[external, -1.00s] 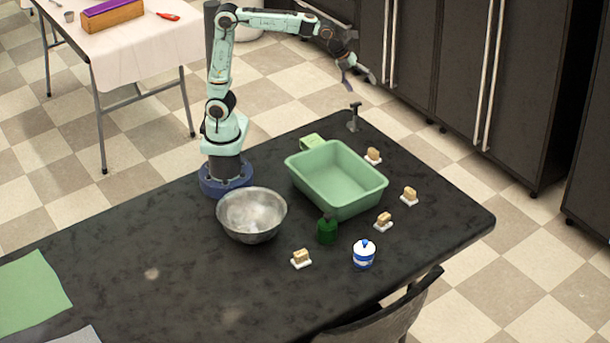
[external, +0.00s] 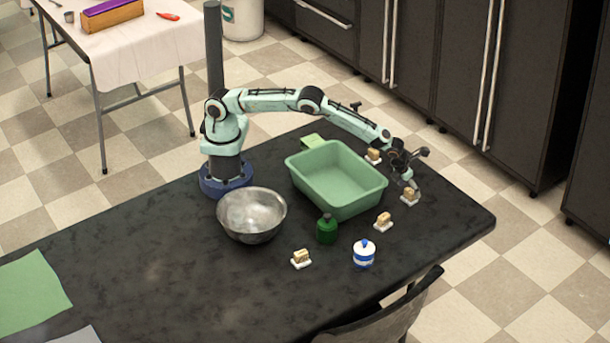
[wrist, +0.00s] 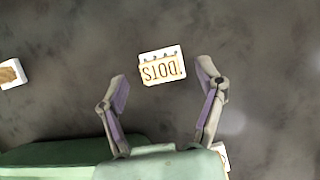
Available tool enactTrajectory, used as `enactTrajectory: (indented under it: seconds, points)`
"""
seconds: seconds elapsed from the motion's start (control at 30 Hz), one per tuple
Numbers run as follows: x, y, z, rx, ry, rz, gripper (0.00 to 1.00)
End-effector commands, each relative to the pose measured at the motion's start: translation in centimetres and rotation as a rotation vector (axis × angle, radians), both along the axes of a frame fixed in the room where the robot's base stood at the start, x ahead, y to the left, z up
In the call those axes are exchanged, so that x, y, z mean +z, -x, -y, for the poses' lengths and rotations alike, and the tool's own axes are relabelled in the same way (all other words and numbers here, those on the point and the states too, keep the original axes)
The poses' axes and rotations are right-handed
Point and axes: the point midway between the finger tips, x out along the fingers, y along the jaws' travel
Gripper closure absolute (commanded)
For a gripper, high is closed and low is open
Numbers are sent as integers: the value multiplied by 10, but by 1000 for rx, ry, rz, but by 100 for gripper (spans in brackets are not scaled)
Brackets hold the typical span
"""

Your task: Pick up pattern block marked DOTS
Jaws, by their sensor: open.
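My gripper (wrist: 161,84) is empty. Whether the fingertips touch anything there cannot be told.
Similar blocks stand near the tub's back corner (external: 373,156), in front of it (external: 383,221) and at the front (external: 301,258). The green tub (external: 350,207) is left of my gripper. A green bottle (external: 327,230), blue-white container (external: 364,255) and metal bowl (external: 252,228) stand nearer the front.

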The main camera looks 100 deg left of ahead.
Motion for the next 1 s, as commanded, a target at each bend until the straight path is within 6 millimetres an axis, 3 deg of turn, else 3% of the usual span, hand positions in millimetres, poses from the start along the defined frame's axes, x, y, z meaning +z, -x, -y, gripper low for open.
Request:
enactTrajectory:
  seconds: [0.2,0.43,0.47,0.63,0.67,1.0]
  points:
    - [-18,-5,-6,1,1,0,30]
    - [-19,-6,-6,1,0,0,30]
    - [-19,-6,-6,1,0,0,37]
    - [-18,-5,-6,1,0,0,90]
    - [-19,-5,-6,1,1,0,95]
    - [-18,-5,-6,1,0,-1,95]
